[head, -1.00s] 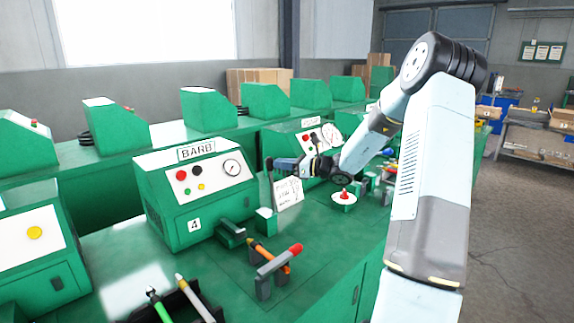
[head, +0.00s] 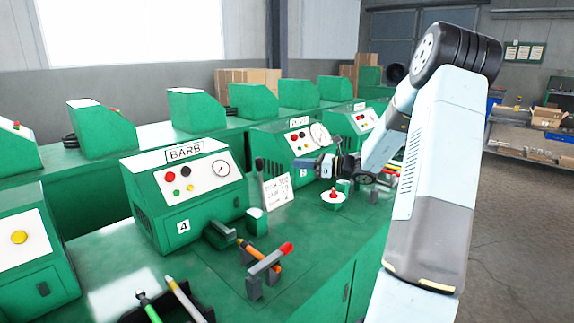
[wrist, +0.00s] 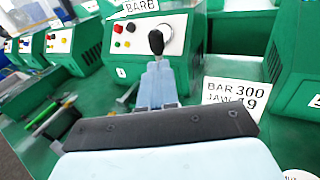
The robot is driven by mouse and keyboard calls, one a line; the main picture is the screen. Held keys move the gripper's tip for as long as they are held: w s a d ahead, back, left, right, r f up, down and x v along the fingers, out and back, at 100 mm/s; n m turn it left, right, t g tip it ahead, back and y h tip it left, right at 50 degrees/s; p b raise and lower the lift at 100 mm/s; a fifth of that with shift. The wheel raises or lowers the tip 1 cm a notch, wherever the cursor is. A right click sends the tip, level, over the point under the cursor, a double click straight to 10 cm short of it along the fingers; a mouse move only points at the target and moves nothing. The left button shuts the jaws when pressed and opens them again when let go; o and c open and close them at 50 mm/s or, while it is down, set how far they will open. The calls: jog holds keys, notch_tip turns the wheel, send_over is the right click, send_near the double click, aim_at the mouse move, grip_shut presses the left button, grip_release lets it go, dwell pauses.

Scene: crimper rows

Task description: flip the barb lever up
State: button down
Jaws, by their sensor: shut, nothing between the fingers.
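The BARB machine (head: 212,210) is a green box with a white panel and gauge, left of centre in the head view. Its lever, a dark stalk with a black knob (head: 260,164), stands about upright by the machine's right side. In the wrist view the black knob (wrist: 156,42) shows against the BARB panel, just beyond my fingertips, and its lower stalk is hidden by the fingers. My gripper (head: 297,164) is shut and empty, to the right of the lever in the head view, with a gap between them. The shut fingers also show in the wrist view (wrist: 156,75).
A white card (head: 277,191) stands right of the BARB machine. A red-tipped bar on a grey stand (head: 266,262) and an open tool tray (head: 165,304) are at the front. Another green machine (head: 285,145) stands behind my gripper. Bench between them is partly clear.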

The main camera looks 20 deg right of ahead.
jog(key=shift+v, duration=1.55)
jog(key=shift+r, duration=0.1)
jog(key=s+a+r+n+g+h, duration=0.2)
jog(key=s+a+n+g+h, duration=0.15)
jog(key=s+a+n, duration=0.4)
jog(key=s+a+r+n+g+h, duration=0.2)
jog(key=s+a+n+g, duration=0.3)
jog(key=s+a, duration=0.4)
jog(key=s+r+n+t+h, duration=0.1)
jog(key=s+r+n+h, duration=0.2)
jog(key=s+n, duration=0.3)
jog(key=s+r+n+t+h, duration=0.2)
jog(key=s+n+h, duration=0.3)
jog(key=s, duration=0.8)
jog(key=shift+s+d+r+n, duration=0.25)
jog(key=shift+r+n, duration=0.2)
jog(key=shift+n, duration=0.7)
